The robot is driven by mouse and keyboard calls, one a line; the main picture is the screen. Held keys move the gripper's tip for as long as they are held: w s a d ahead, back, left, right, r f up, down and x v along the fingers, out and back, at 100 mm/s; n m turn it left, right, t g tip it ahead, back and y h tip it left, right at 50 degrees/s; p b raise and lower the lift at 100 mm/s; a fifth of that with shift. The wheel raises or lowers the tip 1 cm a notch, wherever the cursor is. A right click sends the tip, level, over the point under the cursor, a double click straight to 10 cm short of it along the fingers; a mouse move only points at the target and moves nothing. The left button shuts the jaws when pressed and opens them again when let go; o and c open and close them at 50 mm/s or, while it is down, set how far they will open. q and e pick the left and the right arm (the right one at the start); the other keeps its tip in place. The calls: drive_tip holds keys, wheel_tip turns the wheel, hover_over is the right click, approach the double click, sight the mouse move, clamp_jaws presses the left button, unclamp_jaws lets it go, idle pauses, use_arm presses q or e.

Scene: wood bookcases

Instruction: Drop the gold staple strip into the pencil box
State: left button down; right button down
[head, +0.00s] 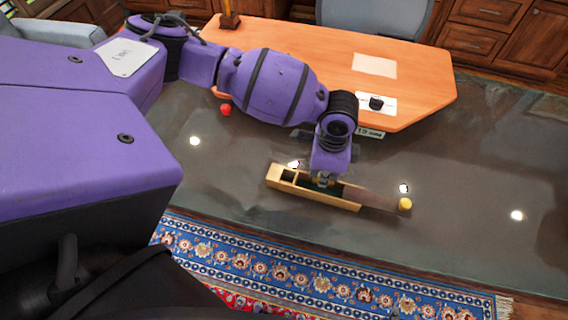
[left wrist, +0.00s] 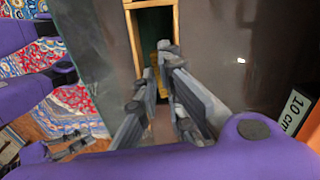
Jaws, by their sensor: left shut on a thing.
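My left gripper (head: 323,184) is directly over the box, pointing down. In the left wrist view my left gripper (left wrist: 168,62) is shut on the gold staple strip (left wrist: 163,72), a thin yellowish piece largely hidden by the fingers. What appears to be my right gripper (left wrist: 72,145) shows small at the lower left; its fingers are unclear.
A patterned rug (head: 300,270) lies in front.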

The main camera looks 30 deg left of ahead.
use_arm(q)
drive_tip(key=shift+w+f, duration=0.1)
drive_tip(key=shift+f, duration=0.05)
drive_tip(key=c, duration=1.8)
unclamp_jaws()
wheel_tip(320, 180, up, 12)
use_arm(e)
drive_tip(key=shift+w+f, duration=0.1)
